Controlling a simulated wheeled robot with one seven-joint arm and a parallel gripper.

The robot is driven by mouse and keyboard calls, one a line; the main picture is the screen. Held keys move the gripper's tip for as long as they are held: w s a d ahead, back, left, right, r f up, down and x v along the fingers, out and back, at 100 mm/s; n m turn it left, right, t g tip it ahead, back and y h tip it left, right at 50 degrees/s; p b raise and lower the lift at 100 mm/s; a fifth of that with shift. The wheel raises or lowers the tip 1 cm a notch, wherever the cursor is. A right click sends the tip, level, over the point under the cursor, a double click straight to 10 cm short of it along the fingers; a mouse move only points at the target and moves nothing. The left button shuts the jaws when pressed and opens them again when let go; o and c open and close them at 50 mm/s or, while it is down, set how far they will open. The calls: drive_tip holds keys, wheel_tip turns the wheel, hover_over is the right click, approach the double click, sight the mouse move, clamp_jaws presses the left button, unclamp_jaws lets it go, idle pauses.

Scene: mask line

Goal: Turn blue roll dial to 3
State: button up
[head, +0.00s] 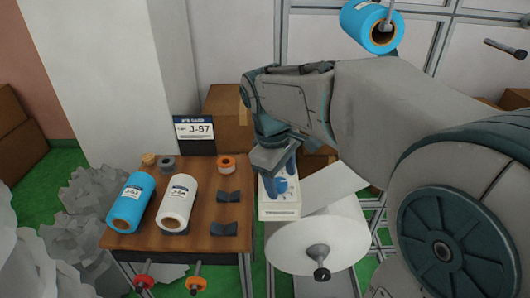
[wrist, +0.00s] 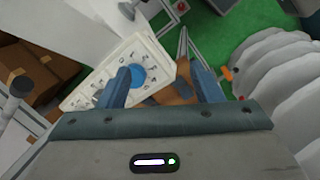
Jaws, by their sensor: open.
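The blue dial (head: 280,186) sits on the face of a white control panel (head: 279,211) with small printed marks, right of the wooden table. In the wrist view the dial (wrist: 138,77) is a round blue knob on the panel (wrist: 155,50). My gripper (wrist: 163,72) is open, its two blue-grey fingers spread. In that picture the dial shows between the fingers, close beside the left one; I cannot tell whether they touch. In the head view my gripper (head: 279,172) is over the panel and partly covers it. The dial's setting is too small to read.
A large white roll (head: 318,230) stands just right of the panel. The wooden table (head: 205,243) holds a blue roll (head: 131,203), a white roll (head: 177,203) and small dark holders. Another blue roll (head: 368,30) hangs on the frame at the upper right.

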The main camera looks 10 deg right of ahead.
sight(279, 182)
drive_tip(key=w+a+r+n+g+h+p, duration=0.1)
drive_tip(key=w+a+r+n, duration=0.1)
drive_tip(key=w+r+n, duration=0.15)
drive_tip(key=w+a+r+n+h+p, duration=0.1)
drive_tip(key=w+a+r+n, duration=0.15)
drive_tip(key=w, duration=0.25)
drive_tip(key=shift+n+h, duration=0.3)
drive_tip(key=shift+n, duration=0.1)
drive_tip(key=x, duration=1.4)
drive_tip(key=shift+d+f, duration=0.1)
drive_tip(key=shift+f, duration=0.25)
drive_tip(key=c, duration=1)
